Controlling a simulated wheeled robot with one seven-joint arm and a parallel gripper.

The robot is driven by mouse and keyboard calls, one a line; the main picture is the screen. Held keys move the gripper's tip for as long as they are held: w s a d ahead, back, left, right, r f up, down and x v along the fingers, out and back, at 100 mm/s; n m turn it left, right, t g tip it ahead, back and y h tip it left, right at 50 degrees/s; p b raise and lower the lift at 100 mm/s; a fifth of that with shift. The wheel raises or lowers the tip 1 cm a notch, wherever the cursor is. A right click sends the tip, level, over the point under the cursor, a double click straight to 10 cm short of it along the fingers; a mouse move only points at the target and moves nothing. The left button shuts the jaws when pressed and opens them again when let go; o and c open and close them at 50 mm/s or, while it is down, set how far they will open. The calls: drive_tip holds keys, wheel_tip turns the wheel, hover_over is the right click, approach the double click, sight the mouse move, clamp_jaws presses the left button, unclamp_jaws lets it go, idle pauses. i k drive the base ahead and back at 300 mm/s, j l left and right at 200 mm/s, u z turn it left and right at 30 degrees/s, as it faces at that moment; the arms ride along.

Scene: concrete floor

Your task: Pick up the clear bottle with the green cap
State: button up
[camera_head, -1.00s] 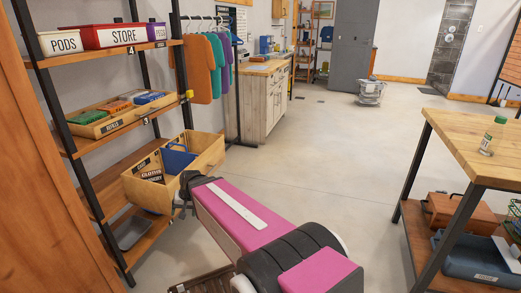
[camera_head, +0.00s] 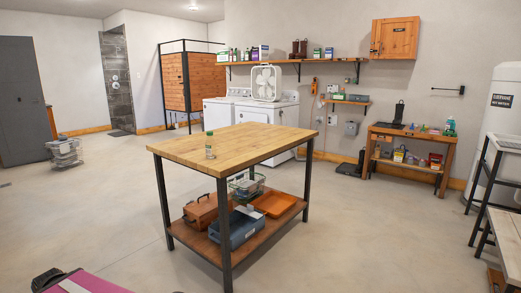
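The clear bottle with the green cap (camera_head: 210,146) stands upright on the wooden top of a work table (camera_head: 262,137), near its front left edge. It is small in the view and nothing touches it. Part of my pink and black arm shows at the bottom left corner, well short of the table. My gripper's fingers are out of the picture.
The table's lower shelf (camera_head: 190,240) holds a brown case (camera_head: 205,210), a blue-grey bin (camera_head: 236,228), an orange tray (camera_head: 274,204) and a wire basket (camera_head: 246,186). Open floor (camera_head: 110,215) surrounds the table. A workbench (camera_head: 412,137) and white appliances (camera_head: 284,120) stand behind.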

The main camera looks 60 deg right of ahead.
sight(210, 144)
drive_tip(key=l+z, duration=0.2)
drive_tip(key=z, duration=1.5)
drive_tip(key=l+z, duration=0.1)
drive_tip(key=l, duration=0.45)
drive_tip(key=i, duration=0.05)
